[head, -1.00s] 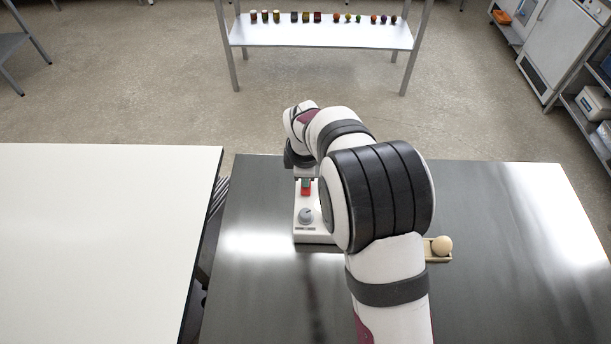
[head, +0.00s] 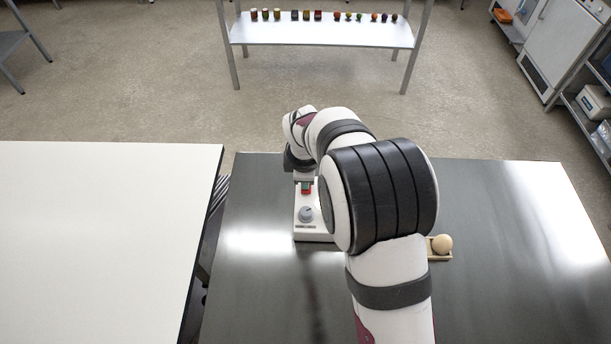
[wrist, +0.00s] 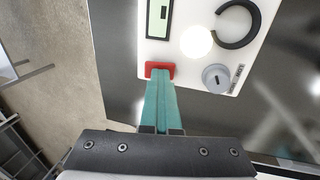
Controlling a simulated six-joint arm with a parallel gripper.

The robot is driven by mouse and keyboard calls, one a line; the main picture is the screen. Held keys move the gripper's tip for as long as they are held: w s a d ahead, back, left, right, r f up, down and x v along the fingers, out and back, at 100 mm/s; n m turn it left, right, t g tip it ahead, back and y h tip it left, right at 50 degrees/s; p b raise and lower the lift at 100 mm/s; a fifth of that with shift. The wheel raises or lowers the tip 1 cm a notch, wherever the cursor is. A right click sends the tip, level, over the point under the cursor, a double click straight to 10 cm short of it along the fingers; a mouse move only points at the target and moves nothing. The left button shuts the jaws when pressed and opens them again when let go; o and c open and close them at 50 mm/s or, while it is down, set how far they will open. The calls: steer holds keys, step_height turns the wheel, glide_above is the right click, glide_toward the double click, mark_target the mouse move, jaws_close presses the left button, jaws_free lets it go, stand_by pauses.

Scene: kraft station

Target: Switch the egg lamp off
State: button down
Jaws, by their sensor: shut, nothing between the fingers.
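The egg lamp is a white box (wrist: 185,45) on the steel table, with a red rocker switch (wrist: 160,69), a grey knob (wrist: 215,78), a small display (wrist: 158,18), a black ring (wrist: 238,24) and a bright glowing round spot (wrist: 197,41). In the head view its near end shows with the knob (head: 306,214), and my arm hides much of the rest. My gripper (wrist: 160,82) is shut and empty, its teal fingertips at the red switch. They seem to touch or nearly touch it; I cannot tell which.
An egg (head: 442,244) rests in a small wooden holder (head: 440,257) right of my arm on the steel table (head: 500,220). A white table (head: 100,240) stands at the left. A shelf (head: 320,32) with several small items is at the back.

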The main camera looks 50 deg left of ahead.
steer(key=shift+s+d+f, duration=0.15)
steer(key=shift+d+f, duration=0.1)
steer(key=shift+f, duration=0.05)
steer(key=v, duration=1.4)
steer(key=shift+a+r, duration=0.3)
steer(key=w+g, duration=0.2)
steer(key=w, duration=0.1)
steer(key=w+d+g+y, duration=0.1)
steer(key=w, duration=0.1)
steer(key=shift+r, duration=0.25)
